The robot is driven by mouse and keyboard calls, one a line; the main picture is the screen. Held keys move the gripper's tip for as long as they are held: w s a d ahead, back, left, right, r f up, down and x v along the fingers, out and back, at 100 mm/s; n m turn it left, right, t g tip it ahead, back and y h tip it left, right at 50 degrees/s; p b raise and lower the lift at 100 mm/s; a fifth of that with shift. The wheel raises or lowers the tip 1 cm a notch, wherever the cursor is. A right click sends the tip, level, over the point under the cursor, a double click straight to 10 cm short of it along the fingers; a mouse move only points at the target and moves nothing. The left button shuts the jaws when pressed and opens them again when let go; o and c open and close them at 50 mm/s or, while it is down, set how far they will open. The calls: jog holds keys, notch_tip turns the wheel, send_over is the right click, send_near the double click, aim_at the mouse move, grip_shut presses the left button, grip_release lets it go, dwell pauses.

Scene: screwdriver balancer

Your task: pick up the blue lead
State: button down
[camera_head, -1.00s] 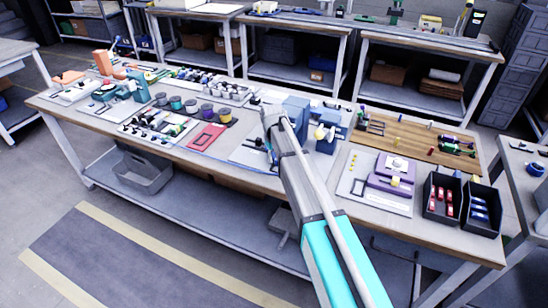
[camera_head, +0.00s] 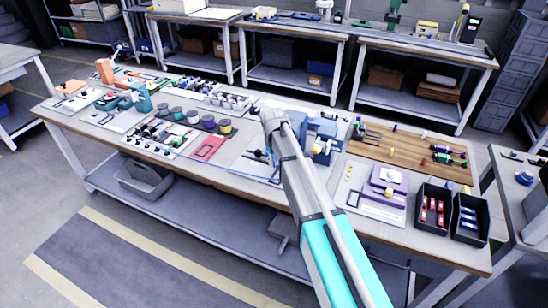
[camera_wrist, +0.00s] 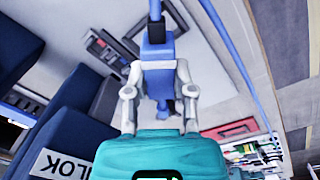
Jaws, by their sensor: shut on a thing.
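In the wrist view my gripper (camera_wrist: 158,68) is shut on the blue lead (camera_wrist: 158,82), with one grey finger on each side of its blue end piece. A black part sits above that piece, and a blue cord (camera_wrist: 154,9) runs on from it to the top edge. Another thin blue cord (camera_wrist: 238,68) curves down the right side; I cannot tell whether it belongs to the same lead. In the head view my arm hides most of the gripper and the held lead.
A dark blue housing (camera_wrist: 72,103) with a white label stands close on the left in the wrist view. In the head view the workbench carries a red tray (camera_head: 207,147), a purple block (camera_head: 389,178) and black bins (camera_head: 433,207). A wooden board (camera_head: 400,160) lies at right.

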jog(key=s+d+r+p, duration=0.3)
jog(key=s+r+p, duration=0.2)
jog(key=s, duration=0.5)
jog(key=shift+s+r, duration=0.3)
jog(key=shift+r, duration=0.45)
jog(key=shift+w, duration=0.1)
